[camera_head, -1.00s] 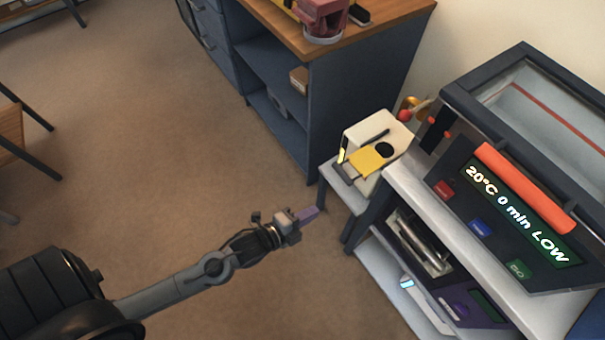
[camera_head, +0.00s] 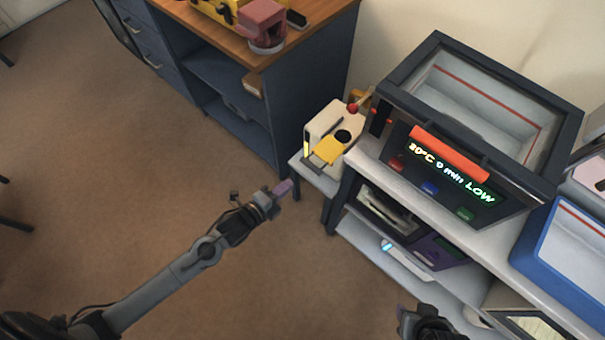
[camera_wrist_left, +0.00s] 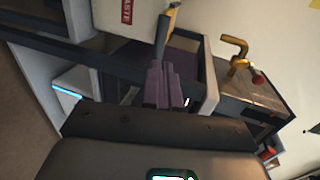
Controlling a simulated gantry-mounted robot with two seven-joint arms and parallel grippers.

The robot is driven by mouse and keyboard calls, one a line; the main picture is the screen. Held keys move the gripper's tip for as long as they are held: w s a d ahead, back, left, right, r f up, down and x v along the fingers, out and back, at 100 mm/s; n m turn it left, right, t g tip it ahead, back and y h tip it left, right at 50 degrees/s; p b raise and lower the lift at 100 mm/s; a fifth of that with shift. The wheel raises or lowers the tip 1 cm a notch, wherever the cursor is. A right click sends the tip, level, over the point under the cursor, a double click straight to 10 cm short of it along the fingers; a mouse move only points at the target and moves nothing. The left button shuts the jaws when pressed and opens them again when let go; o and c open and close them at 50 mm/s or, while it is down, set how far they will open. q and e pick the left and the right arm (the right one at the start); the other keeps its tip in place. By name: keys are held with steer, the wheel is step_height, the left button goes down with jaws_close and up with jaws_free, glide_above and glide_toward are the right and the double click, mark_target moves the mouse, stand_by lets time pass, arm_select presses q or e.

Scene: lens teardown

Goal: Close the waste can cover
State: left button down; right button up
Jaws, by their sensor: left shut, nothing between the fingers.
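The waste can (camera_head: 317,122) is a white box on a small low stand in the head view. A round dark opening (camera_head: 342,136) shows in its top, with a yellow panel (camera_head: 328,151), which looks like the cover, in front of it. In the left wrist view, part of the white can (camera_wrist_left: 103,14) with a red label shows at the top edge. My left gripper (camera_head: 283,187), with purple fingers, is shut and empty, in front of and below the can, apart from it. The fingers also show in the left wrist view (camera_wrist_left: 165,85).
A grey bench (camera_head: 398,178) with a heating unit (camera_head: 450,185) stands right of the can. A blue cabinet (camera_head: 235,120) with a wooden top stands behind it. Part of my right arm (camera_head: 430,322) shows at the bottom edge.

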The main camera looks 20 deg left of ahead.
arm_select(q)
steer(key=b+x, duration=0.2)
steer(key=x, duration=0.6)
steer(key=shift+b, duration=0.4)
arm_select(e)
steer(key=shift+f, duration=1.65)
steer(key=shift+a, duration=0.1)
